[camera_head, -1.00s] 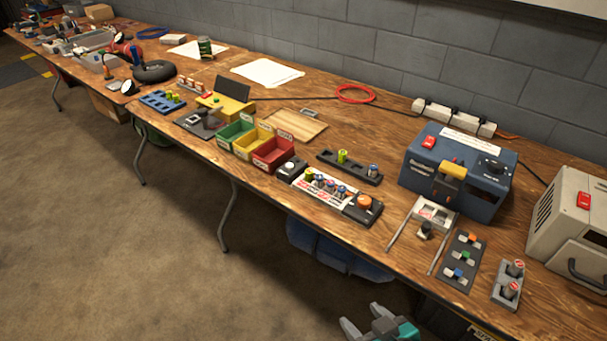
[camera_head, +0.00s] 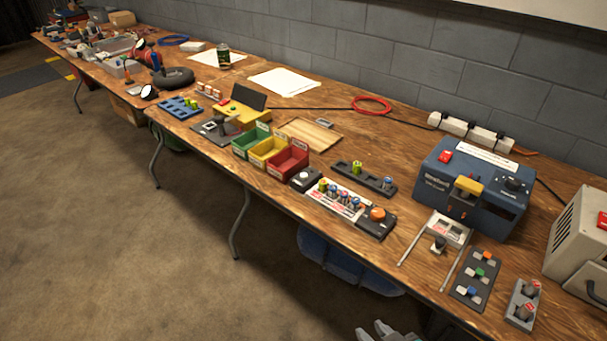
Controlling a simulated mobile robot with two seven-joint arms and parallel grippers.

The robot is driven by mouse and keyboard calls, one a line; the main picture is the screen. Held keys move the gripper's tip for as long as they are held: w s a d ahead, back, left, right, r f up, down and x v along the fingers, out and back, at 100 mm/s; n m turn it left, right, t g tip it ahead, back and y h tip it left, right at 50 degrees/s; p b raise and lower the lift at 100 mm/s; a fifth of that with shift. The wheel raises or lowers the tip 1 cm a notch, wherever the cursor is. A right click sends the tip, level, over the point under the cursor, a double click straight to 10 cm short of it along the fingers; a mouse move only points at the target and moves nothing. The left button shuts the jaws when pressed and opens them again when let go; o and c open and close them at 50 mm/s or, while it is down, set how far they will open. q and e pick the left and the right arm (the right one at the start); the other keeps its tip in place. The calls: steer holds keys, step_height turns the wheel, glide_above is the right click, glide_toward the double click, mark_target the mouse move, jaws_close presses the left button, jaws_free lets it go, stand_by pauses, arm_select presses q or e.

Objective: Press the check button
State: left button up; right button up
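Two push buttons flank a white strip (camera_head: 331,203) holding several batteries near the table's front edge. A round white button on a small black box (camera_head: 306,179) is at its left end. A large orange button (camera_head: 378,214) on a black base is at its right end. I cannot read a label that tells which is the check button. My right gripper (camera_head: 374,331) shows only at the bottom edge, below and in front of the table, apart from both buttons. Its two grey fingers are spread and empty. My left gripper is not in view.
Green, yellow and red bins (camera_head: 287,163) stand left of the buttons. A dark battery holder (camera_head: 363,178) lies behind the strip. A blue charger box (camera_head: 472,187), a slider frame (camera_head: 446,231) and a switch panel (camera_head: 475,278) are to the right.

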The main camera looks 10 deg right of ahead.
jaws_close()
stand_by(1.2)
